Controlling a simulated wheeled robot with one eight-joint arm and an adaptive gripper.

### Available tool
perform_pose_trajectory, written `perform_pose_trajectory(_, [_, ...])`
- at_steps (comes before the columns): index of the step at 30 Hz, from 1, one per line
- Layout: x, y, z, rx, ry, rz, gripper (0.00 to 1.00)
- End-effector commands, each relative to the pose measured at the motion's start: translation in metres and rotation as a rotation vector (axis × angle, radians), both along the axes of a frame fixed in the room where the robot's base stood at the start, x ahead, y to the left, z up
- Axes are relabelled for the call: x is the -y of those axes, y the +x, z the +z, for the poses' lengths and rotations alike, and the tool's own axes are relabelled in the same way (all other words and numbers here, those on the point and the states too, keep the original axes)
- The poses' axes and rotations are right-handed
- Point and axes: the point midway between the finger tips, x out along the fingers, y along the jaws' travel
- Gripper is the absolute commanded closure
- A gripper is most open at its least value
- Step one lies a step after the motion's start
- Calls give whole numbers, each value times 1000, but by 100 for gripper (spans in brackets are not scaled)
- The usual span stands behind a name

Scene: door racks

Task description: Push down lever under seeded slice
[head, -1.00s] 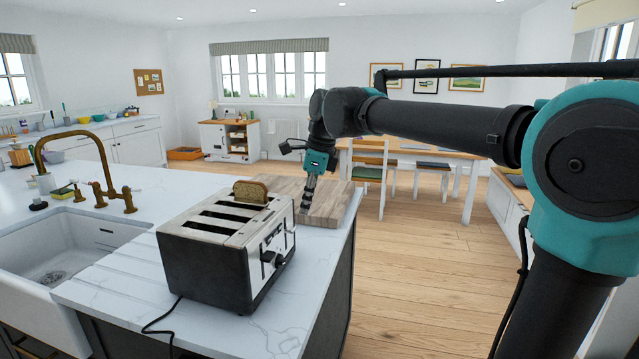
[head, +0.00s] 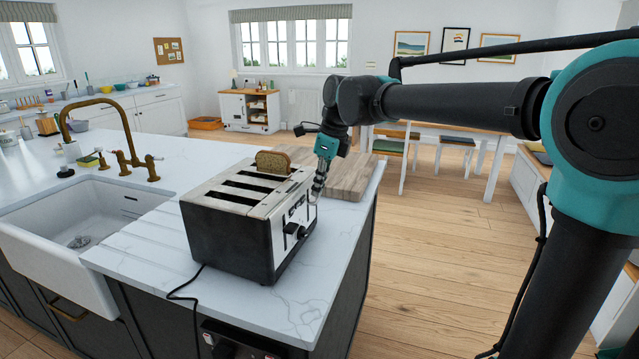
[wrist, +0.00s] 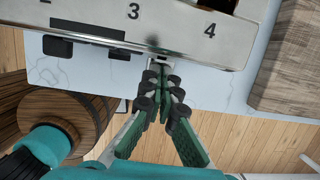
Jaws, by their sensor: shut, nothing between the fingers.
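A steel and black four-slot toaster (head: 235,225) stands on the white counter. A brown bread slice (head: 273,162) stands upright in its far slot; seeds are too small to make out. Black levers (head: 292,230) stick out from its right side. In the wrist view, the toaster top (wrist: 175,22) carries the numbers 3 and 4, and black levers (wrist: 120,53) project below its edge. My gripper (head: 314,196) is shut and empty beside the toaster's far right corner. In the wrist view, its fingertips (wrist: 160,70) point at the toaster's side, between numbers 3 and 4; contact cannot be told.
A wooden board (head: 352,178) lies on the counter behind my gripper. A white sink (head: 85,235) with a brass tap is at left. The toaster's black cord (head: 183,290) hangs over the front edge. Wooden floor is open to the right of the counter.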

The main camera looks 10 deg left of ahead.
Motion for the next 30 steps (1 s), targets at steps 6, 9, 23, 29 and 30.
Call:
perform_pose_trajectory(6, [0,0,-2,0,0,0,100])
perform_pose_trajectory(9, [0,0,-7,0,0,0,100])
perform_pose_trajectory(23, [0,0,-32,0,0,0,100])
perform_pose_trajectory(29, [0,0,-43,0,0,0,100])
perform_pose_trajectory(30, [0,0,-45,0,0,0,100])
